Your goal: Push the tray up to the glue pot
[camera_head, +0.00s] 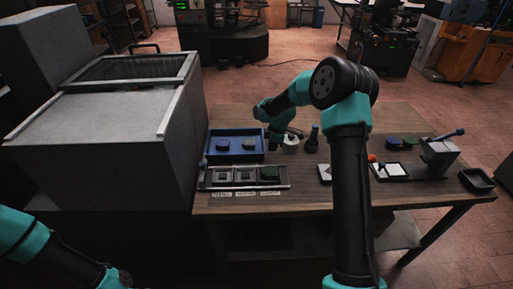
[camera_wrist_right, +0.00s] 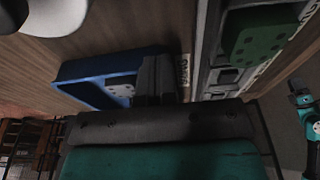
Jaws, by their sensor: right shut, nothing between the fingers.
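The blue tray (camera_head: 236,157) sits on the workbench at the left, beside the large grey cabinet. Two dark heel-shaped pieces lie in it. The tray also shows in the right wrist view (camera_wrist_right: 80,71), with a grey piece with holes inside. A pale round pot, likely the glue pot (camera_head: 290,147), stands right of the tray, with a gap between them. My right gripper (camera_head: 275,148) is shut and empty, low by the tray's right side; its dark fingers show in the wrist view (camera_wrist_right: 158,80). I cannot tell whether they touch the tray. My left gripper is out of sight.
A grey fixture (camera_head: 243,186) with several pieces, one green, lies in front of the tray. A dark bottle-like object (camera_head: 313,140) stands right of the pot. White pads (camera_head: 396,170), a grey block (camera_head: 438,156) and a black bin (camera_head: 477,181) are further right.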

